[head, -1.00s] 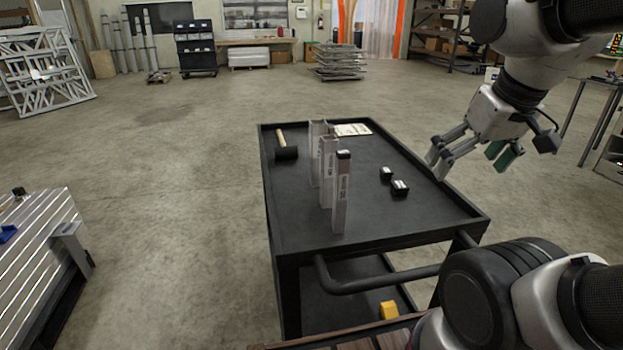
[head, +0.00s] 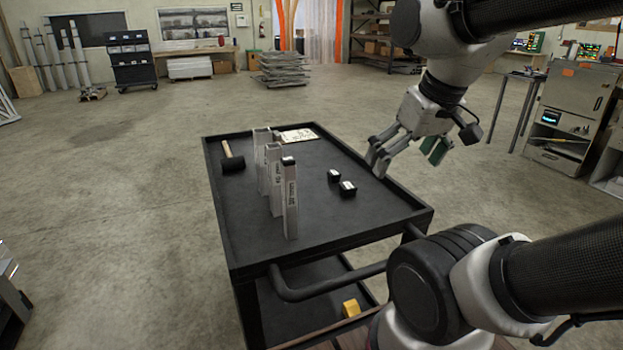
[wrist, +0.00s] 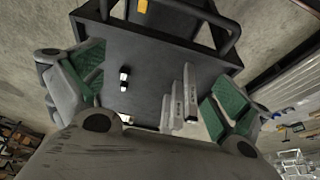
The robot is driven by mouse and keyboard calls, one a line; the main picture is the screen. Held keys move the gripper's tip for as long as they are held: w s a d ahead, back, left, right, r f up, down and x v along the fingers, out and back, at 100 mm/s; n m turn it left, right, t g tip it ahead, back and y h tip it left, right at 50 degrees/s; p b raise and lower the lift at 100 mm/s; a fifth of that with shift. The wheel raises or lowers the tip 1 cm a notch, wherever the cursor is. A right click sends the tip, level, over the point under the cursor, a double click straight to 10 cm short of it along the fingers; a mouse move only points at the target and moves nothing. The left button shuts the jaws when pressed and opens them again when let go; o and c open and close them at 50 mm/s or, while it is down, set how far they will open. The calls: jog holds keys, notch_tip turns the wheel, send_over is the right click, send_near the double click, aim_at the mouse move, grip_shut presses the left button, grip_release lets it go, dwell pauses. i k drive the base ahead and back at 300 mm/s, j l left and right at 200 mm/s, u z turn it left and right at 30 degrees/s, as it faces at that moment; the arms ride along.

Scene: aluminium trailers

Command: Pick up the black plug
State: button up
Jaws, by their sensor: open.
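Two small black plugs lie on the black cart top (head: 330,222): a nearer black plug (head: 348,189) and a farther black plug (head: 333,176). Both show pale marks. They also appear close together in the wrist view (wrist: 124,78). My gripper (head: 408,160) is open and empty. It is above the right edge of the cart, apart from the plugs. In the wrist view its green-padded fingers (wrist: 160,92) are spread wide, with the cart between them.
More upright tubes (head: 274,180) stand behind the nearest one. A black-headed mallet (head: 232,163) and a paper sheet (head: 297,136) lie toward the far end of the cart. A yellow object (head: 351,308) is on the lower shelf. The tabletop around the plugs is clear.

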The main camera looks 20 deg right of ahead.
aim_at(334, 177)
jog(key=i+l, duration=0.1)
jog(key=l, duration=0.3)
jog(key=i+l, duration=0.1)
jog(key=l, duration=0.7)
jog(key=i, duration=0.05)
